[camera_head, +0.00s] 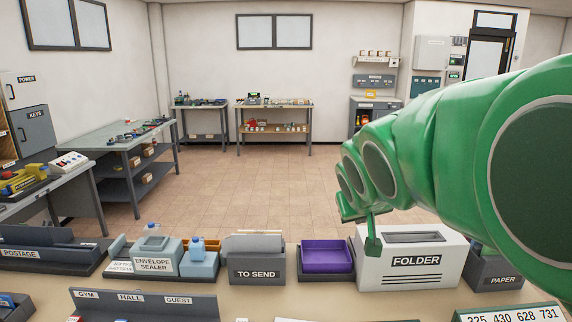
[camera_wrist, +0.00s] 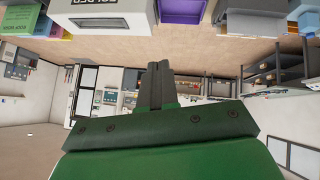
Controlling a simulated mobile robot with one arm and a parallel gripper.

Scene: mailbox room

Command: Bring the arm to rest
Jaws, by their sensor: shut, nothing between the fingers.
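My green arm reaches in from the right of the head view, and my gripper (camera_head: 373,244) points down in front of the white FOLDER machine (camera_head: 412,276). In the wrist view my gripper (camera_wrist: 155,70) shows its two dark fingers together, with nothing between them. The FOLDER machine also shows upside down at the top of the wrist view (camera_wrist: 100,20). In the head view the gripper covers part of the machine's left top edge; I cannot tell whether they touch.
On the near table stand a purple tray (camera_head: 325,257), a TO SEND box (camera_head: 256,261), an ENVELOPE SEALER (camera_head: 155,256) and a PAPER holder (camera_head: 495,270). A GYM, HALL, GUEST sorter (camera_head: 145,305) is in front. The tiled floor (camera_head: 240,190) beyond is clear.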

